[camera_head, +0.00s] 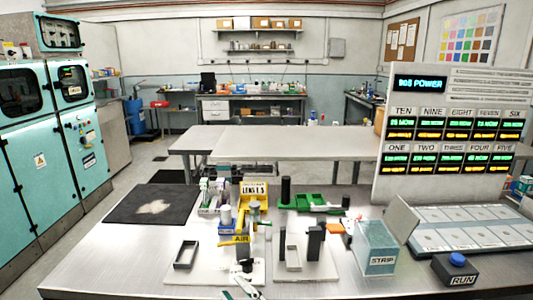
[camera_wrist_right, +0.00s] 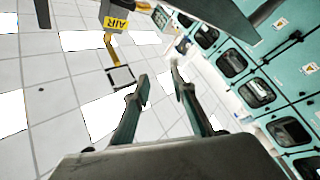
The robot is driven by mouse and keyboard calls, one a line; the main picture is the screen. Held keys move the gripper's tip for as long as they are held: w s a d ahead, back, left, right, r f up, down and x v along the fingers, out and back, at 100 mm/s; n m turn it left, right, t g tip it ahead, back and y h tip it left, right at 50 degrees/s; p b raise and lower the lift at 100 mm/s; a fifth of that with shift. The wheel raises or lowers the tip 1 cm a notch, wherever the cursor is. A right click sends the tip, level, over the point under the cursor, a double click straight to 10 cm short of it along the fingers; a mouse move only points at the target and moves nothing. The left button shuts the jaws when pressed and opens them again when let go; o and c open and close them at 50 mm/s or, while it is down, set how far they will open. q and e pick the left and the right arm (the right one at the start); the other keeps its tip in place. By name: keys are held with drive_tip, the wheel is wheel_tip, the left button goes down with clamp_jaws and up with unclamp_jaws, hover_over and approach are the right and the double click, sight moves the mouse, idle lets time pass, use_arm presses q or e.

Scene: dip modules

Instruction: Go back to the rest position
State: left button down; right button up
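My right gripper (camera_head: 242,286) shows only in part at the bottom middle of the head view, low at the front edge of the table. In the right wrist view its two dark green fingers (camera_wrist_right: 159,72) stand apart with nothing between them. In the head view the AIR sign (camera_head: 241,239) and the dark frame (camera_head: 186,254) stand on a white plate behind the gripper. My left gripper does not show in either view.
The steel table (camera_head: 100,267) holds a black mat (camera_head: 130,205), a LENSES sign (camera_head: 254,189), a green tray (camera_head: 312,203), a STRIP box (camera_head: 379,249) and a RUN button (camera_head: 457,260). A display panel (camera_head: 440,180) stands at the right. The table's front left is clear.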

drive_tip(key=s+d+f+m+h, duration=0.4)
drive_tip(key=d+f+m+h, duration=0.5)
drive_tip(key=d+f, duration=0.7)
drive_tip(key=s+d+f+m+g+h, duration=0.3)
drive_tip(key=s+d+f+m+g, duration=0.1)
drive_tip(key=s+d+f, duration=0.6)
wheel_tip(320, 180, down, 3)
drive_tip(key=shift+s+d+f, duration=0.15)
drive_tip(key=shift+s+d, duration=0.15)
drive_tip(key=shift+s, duration=0.85)
